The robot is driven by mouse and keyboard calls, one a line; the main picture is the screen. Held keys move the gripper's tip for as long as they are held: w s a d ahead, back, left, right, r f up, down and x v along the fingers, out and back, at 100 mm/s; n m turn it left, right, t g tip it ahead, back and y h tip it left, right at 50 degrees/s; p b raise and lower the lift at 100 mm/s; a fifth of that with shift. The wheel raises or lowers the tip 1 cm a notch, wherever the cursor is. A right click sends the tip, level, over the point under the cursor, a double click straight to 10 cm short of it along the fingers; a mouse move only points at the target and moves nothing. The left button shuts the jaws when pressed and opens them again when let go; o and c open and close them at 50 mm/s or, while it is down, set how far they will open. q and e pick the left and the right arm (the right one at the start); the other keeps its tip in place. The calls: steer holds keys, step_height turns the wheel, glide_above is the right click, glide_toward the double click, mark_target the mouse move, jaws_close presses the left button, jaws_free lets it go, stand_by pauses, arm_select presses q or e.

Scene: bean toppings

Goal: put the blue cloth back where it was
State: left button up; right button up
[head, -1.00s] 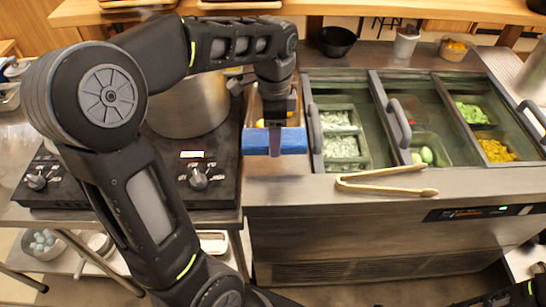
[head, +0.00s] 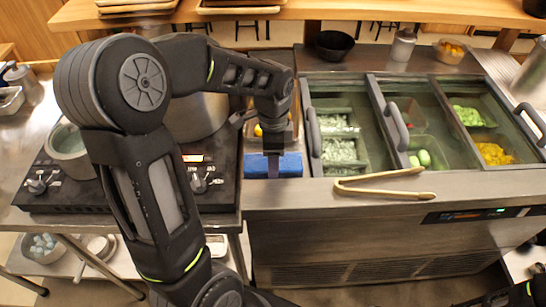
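The blue cloth (head: 288,166) is a flat blue pad at the front strip of the steel counter, between the stove and the lidded topping wells. My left gripper (head: 273,166) reaches down over its middle from above, and its narrow fingers look shut on the cloth. I cannot tell for sure whether the cloth touches the counter. My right gripper is out of view; only a dark piece of my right arm shows at the lower right corner.
Wooden tongs (head: 385,187) lie on the counter's front ledge to the right of the cloth. A large pot (head: 196,118) stands on the stove to the left. Topping wells with green lettuce (head: 470,116) and yellow pieces (head: 495,153) are at the right. A black bowl (head: 335,45) stands behind.

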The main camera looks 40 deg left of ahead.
arm_select(q)
steer(key=shift+f, duration=0.15)
steer(key=o, duration=0.9)
step_height(320, 180, up, 12)
steer(key=shift+r+b, duration=0.25)
steer(key=shift+b, duration=0.15)
